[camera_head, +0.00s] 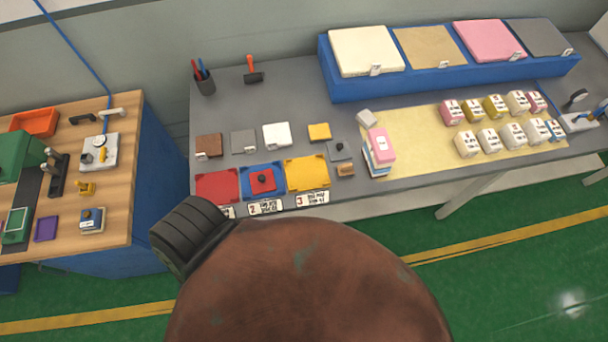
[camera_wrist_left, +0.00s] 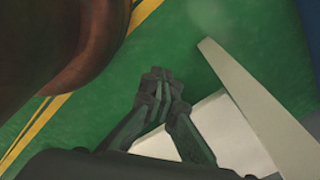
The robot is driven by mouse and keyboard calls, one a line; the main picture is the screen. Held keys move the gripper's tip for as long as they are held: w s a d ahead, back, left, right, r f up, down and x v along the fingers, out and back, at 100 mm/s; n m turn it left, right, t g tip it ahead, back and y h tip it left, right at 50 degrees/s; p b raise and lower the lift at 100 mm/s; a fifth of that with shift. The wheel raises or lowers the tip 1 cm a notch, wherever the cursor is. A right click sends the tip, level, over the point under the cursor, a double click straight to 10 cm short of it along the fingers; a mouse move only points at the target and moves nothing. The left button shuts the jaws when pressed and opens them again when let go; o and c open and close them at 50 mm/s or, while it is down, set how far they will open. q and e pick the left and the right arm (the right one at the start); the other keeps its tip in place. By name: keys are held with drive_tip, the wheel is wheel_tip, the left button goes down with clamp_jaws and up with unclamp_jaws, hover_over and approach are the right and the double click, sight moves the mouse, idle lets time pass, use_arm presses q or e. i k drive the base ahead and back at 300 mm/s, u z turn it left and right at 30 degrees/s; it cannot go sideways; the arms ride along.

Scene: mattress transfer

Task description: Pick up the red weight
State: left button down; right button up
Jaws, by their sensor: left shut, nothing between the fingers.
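The red weight (camera_head: 263,182) is a flat red square with a dark knob on top. In the head view it sits on the blue tray (camera_head: 249,192), between a red tray (camera_head: 214,188) and a yellow tray (camera_head: 322,177) near the front edge of the grey table. My left gripper (camera_wrist_left: 160,80) shows in the left wrist view, with its fingers together and nothing between them. Green floor and pale, light-coloured parts lie behind it there. The red weight is not visible in that view. Neither gripper shows in the head view.
A row of brown, grey, white and yellow blocks lies behind the trays. A pink-topped stack (camera_head: 380,148) stands to their right. A cup of pens (camera_head: 204,80) is at the back left.

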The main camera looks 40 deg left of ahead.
sight(263, 181)
drive_tip(key=z, duration=0.35)
drive_tip(key=k, duration=1.5)
drive_tip(key=u, duration=1.85)
drive_tip(key=i, duration=0.5)
